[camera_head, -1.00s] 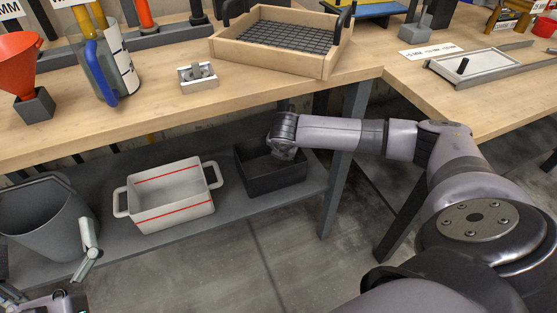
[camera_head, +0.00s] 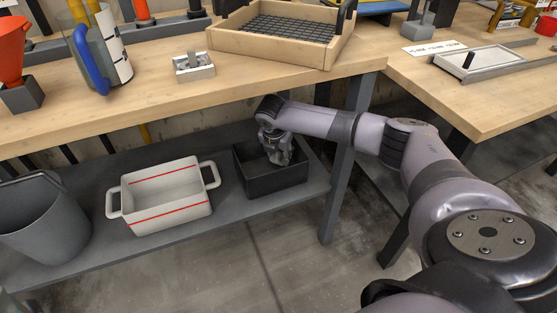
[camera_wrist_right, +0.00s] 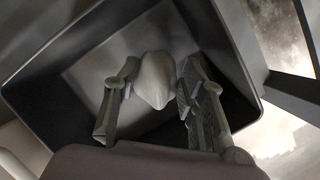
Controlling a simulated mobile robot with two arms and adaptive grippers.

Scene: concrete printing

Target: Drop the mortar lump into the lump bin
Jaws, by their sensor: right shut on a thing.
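The mortar lump (camera_wrist_right: 154,82) is a grey, rounded piece held between the two fingers of my right gripper (camera_wrist_right: 157,98) in the right wrist view. The black open bin (camera_head: 248,182), which looks like the lump bin, stands on the lower shelf in the head view. It also fills much of the wrist view, where its rim (camera_wrist_right: 55,52) surrounds the lump. My right gripper (camera_head: 278,160) points down over the bin's opening, shut on the lump. The lump is hard to make out in the head view. My left gripper is not in view.
A white tub with red lines (camera_head: 165,208) stands left of the black bin, and a grey bucket (camera_head: 42,222) is farther left. The wooden bench top (camera_head: 130,95) overhangs the shelf behind. A bench leg (camera_head: 338,190) stands close to the bin's right.

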